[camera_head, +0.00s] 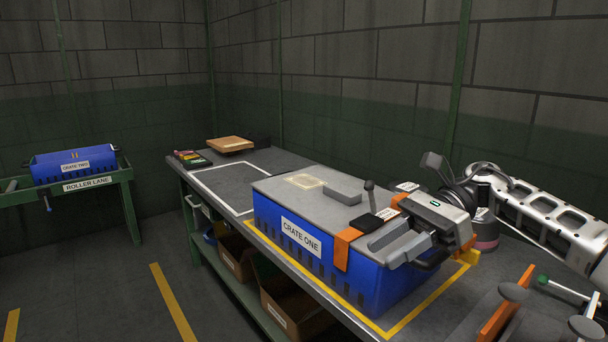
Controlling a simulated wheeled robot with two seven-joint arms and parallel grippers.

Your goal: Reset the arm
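My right arm comes in from the right edge. Its gripper (399,243) is over the right end of the blue crate labelled CRATE ONE (273,224), close to the crate's lid and orange strap (343,249). Its two grey fingers point left and down, with a gap between them and nothing seen held there. Whether they touch the crate is unclear. The crate stands on the workbench (415,318) inside a yellow outline, its grey lid (285,187) on top. My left gripper is not in view.
A small grey block (342,195) and an upright dark-knobbed lever (370,194) are on the lid. Orange bars (506,305) and round grey knobs lie at the bench's front right. A white-outlined area (235,183) is clear. Blue CRATE TWO (72,166) sits on the roller lane, far left.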

